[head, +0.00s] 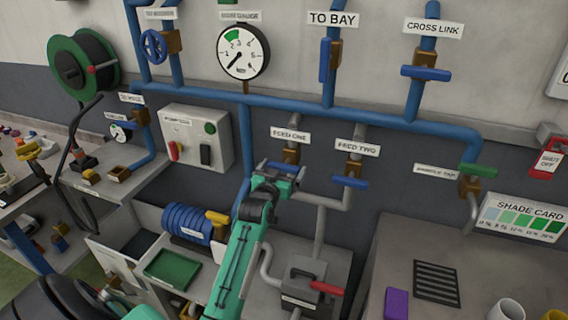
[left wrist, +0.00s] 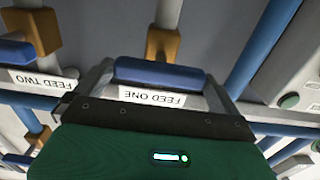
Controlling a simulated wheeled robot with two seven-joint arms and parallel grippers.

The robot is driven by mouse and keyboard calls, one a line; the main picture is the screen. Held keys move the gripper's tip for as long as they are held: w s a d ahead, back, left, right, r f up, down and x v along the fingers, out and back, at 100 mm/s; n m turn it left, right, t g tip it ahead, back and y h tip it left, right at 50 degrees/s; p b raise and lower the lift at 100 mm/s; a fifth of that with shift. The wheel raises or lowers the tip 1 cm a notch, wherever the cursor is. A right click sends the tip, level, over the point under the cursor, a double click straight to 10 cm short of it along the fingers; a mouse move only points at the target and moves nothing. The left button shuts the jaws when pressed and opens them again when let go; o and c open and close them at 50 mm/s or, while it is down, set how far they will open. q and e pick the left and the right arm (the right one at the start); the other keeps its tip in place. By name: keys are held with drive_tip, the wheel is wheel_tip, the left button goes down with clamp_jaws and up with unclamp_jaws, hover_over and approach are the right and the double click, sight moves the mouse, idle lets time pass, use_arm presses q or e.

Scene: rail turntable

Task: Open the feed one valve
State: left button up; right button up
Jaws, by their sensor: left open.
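The feed one valve has a brass body (head: 291,155) on a grey pipe under its FEED ONE label (head: 290,135). Its blue lever (head: 281,166) lies crosswise to the pipe and is partly hidden by my left gripper (head: 279,179). In the left wrist view the lever (left wrist: 160,73) lies between the two open fingers, one near each end, with the label (left wrist: 153,97) upside down behind it. I cannot tell if the fingers touch the lever. My right gripper is not in view.
The feed two valve's blue lever (head: 350,182) is close on the right, also crosswise. A grey pump box (head: 200,140) with switches is on the wall to the left. A pressure gauge (head: 243,51) hangs above. A red-handled box (head: 315,275) stands below.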

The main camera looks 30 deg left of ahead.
use_arm(q)
drive_tip(key=shift+w+a, duration=0.2)
drive_tip(key=shift+w, duration=0.5)
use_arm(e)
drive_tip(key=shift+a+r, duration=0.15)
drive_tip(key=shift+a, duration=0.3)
use_arm(q)
drive_tip(key=shift+c, duration=0.2)
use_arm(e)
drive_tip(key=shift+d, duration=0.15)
use_arm(q)
drive_tip(key=c, duration=0.6)
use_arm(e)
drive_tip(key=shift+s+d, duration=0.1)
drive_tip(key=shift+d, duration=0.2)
